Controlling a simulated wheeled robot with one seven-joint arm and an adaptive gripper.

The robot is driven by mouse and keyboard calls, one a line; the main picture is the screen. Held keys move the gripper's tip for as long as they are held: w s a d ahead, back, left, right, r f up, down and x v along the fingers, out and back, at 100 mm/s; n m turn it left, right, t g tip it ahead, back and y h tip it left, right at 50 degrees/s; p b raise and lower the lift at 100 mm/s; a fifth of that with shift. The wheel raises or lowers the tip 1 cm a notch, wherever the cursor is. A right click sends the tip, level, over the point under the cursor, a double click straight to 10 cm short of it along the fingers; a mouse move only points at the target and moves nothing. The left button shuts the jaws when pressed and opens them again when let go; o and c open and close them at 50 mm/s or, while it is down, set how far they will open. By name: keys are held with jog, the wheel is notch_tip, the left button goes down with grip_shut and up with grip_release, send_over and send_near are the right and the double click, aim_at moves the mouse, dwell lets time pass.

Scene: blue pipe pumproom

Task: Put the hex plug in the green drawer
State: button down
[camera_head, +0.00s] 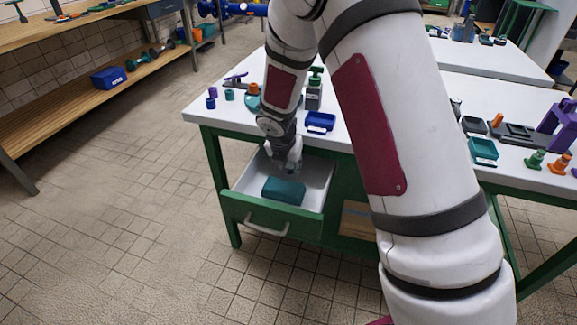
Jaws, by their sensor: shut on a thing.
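The green drawer (235,208) is pulled open below the white-topped green table. It has a green front with a pale handle and a white inside. A teal block (284,190) lies in it, near the front. My gripper (289,166) points down into the drawer opening, just behind and above the teal block. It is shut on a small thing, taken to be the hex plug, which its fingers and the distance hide. I cannot tell whether the held thing touches the drawer floor.
On the table (200,113) above the drawer stand a blue tray (320,122), a dark bottle with a green top (313,92) and several small parts. A teal tray (483,150) and orange and green pieces are at the right. A wooden shelf bench is at the left. The floor before the drawer is clear.

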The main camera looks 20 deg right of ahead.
jog(key=shift+f, duration=0.45)
jog(key=shift+f+b, duration=0.1)
jog(key=shift+b, duration=0.2)
jog(key=c, duration=1.2)
grip_release()
jog(key=shift+r+p, duration=0.45)
jog(key=shift+r, duration=0.15)
jog(key=p+v, duration=0.4)
jog(key=v, duration=0.8)
